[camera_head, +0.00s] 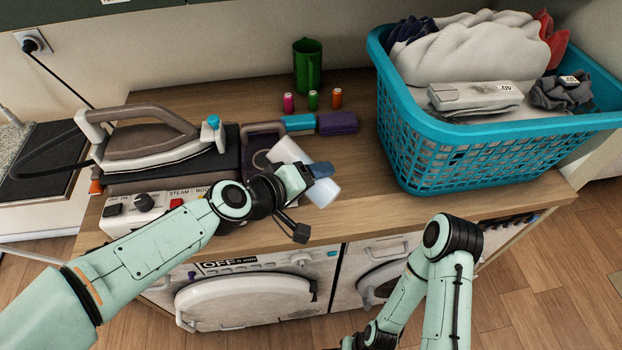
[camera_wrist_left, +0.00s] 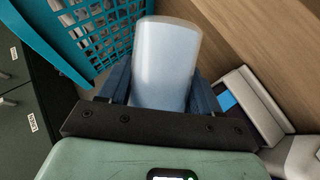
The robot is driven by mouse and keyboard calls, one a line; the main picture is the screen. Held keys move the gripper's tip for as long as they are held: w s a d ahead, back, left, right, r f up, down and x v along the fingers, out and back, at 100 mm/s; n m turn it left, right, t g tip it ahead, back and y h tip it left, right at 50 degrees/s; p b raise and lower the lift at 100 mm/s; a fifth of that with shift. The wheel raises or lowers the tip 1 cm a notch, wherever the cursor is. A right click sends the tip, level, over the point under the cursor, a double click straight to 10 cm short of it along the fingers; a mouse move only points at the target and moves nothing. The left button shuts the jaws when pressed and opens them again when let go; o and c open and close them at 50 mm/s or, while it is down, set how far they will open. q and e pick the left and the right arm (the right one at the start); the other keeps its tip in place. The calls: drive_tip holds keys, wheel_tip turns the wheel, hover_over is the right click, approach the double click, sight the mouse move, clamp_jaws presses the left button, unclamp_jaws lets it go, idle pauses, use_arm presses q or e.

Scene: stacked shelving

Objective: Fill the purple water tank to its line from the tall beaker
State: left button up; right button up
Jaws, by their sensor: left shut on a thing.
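My left gripper (camera_head: 308,178) is shut on a pale translucent beaker (camera_head: 323,193) above the counter's front part. The beaker is tilted in the head view, and the gripper hides part of it. In the left wrist view the beaker (camera_wrist_left: 166,65) stands out between the two blue fingers. The purple water tank (camera_head: 262,128) seems to be the dark purple piece beside the iron's base, just left of the gripper. The arm covers part of it. Its line and water level cannot be made out. My right gripper is outside the head view; only its arm shows at the bottom.
A grey iron (camera_head: 150,140) rests on its base at left. A blue laundry basket (camera_head: 490,145) fills the right of the counter. A green jug (camera_head: 307,66), several small spools and a purple block (camera_head: 338,123) stand behind. Washing machines (camera_head: 245,300) are below the counter.

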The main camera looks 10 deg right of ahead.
use_arm(q)
drive_tip(key=shift+r+n+h+b, duration=0.2)
drive_tip(key=shift+n+h+b, duration=0.15)
drive_tip(key=shift+b, duration=0.4)
drive_tip(key=shift+s+r+g, duration=0.1)
drive_tip(key=shift+r+g, duration=0.2)
drive_tip(key=shift+d+r+n, duration=0.1)
drive_tip(key=shift+r+n, duration=0.1)
drive_tip(key=shift+n, duration=0.05)
drive_tip(key=shift+r+h+b, duration=0.2)
drive_tip(key=shift+h+b, duration=0.15)
drive_tip(key=shift+b, duration=0.3)
